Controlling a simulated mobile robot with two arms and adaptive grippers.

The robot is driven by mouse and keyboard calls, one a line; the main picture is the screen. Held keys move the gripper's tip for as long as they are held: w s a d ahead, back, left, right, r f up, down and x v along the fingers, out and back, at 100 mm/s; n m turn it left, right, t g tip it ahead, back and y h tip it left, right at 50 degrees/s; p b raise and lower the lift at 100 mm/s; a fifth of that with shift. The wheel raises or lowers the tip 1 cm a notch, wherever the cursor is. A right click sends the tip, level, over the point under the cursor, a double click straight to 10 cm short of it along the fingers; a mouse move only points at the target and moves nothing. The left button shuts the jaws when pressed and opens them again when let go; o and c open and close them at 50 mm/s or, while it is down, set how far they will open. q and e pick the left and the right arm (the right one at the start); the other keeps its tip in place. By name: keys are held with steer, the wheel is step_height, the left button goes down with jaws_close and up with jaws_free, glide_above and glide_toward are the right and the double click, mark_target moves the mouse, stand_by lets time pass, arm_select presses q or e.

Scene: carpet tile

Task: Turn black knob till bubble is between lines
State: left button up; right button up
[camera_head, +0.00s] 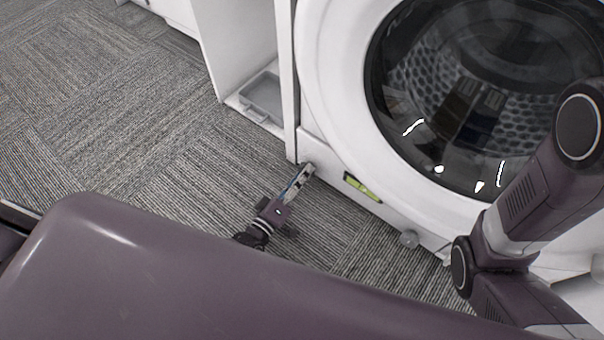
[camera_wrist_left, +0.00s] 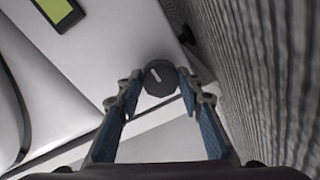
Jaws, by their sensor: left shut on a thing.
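The black knob (camera_wrist_left: 160,77) is a round dark dial with a pale line on its face, low on the white washing machine (camera_head: 338,150). My left gripper (camera_head: 304,172) reaches the machine's lower left corner and is shut on the knob. In the left wrist view its two blue-padded fingers (camera_wrist_left: 158,82) sit on either side of the knob. In the head view the gripper hides the knob. The yellow-green level (camera_head: 362,187) is on the machine's lower front, right of the gripper, and is partly visible in the wrist view (camera_wrist_left: 58,10). Its bubble is too small to make out. My right gripper is out of view.
A grey knob-like part (camera_head: 409,239) is at the machine's lower edge, farther right. The round glass door (camera_head: 470,100) is above the level. A white cabinet with a grey tray (camera_head: 262,97) stands left of the machine. Grey carpet (camera_head: 120,120) is clear to the left.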

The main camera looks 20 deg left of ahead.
arm_select(q)
steer(key=shift+d, duration=0.1)
stand_by(0.3)
steer(key=o, duration=1)
steer(key=shift+f, duration=0.1)
steer(key=shift+o, duration=0.6)
steer(key=v, duration=0.7)
steer(key=shift+s, duration=0.25)
steer(key=shift+s, duration=0.1)
